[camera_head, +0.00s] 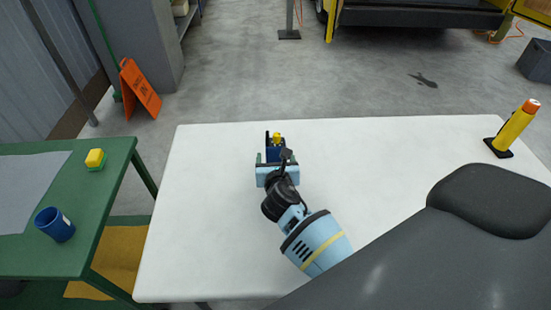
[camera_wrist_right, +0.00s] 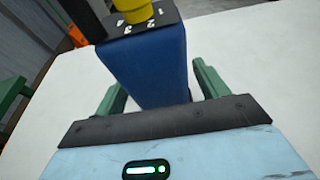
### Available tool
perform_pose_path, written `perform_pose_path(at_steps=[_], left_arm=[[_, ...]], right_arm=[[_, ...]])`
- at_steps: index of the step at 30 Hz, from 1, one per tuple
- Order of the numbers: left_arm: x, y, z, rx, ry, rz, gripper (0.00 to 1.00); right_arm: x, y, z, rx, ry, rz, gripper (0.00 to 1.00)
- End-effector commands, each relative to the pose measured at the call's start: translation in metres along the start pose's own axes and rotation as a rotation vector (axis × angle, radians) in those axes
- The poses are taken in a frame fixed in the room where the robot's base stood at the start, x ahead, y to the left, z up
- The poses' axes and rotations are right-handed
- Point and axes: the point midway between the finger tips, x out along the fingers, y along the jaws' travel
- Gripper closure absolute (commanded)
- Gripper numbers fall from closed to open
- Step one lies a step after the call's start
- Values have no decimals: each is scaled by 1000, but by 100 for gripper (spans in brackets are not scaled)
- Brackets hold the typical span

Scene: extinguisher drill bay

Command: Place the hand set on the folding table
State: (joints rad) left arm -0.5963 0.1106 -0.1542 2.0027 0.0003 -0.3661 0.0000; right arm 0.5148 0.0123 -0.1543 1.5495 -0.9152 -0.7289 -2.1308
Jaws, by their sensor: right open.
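The hand set (camera_head: 276,150) is a blue block with a black top, a yellow knob and a black stub. It stands upright on the white table (camera_head: 210,200), near its back edge. In the right wrist view the hand set (camera_wrist_right: 150,65) fills the upper middle, with white numbers on its black top. My right gripper (camera_head: 276,159) is open, with its green fingers on either side of the hand set. In the wrist view a gap shows beside the right finger. The lower part of the hand set is hidden behind the gripper body. My left gripper is not in view.
A yellow cylinder with an orange top (camera_head: 515,127) stands on the white table's far right. An orange sign (camera_head: 140,88) stands on the floor behind.

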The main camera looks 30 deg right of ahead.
Motion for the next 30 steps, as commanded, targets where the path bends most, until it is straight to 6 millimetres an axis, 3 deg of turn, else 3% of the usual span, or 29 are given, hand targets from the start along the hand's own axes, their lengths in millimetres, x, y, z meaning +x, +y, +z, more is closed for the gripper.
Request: perform_pose_path(at_steps=[7,21,30], left_arm=[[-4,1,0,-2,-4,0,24],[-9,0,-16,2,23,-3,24],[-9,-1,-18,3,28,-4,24]], right_arm=[[-16,0,3,0,-1,2,27],[-103,0,3,1,0,1,27],[-121,0,2,0,0,-1,27]])
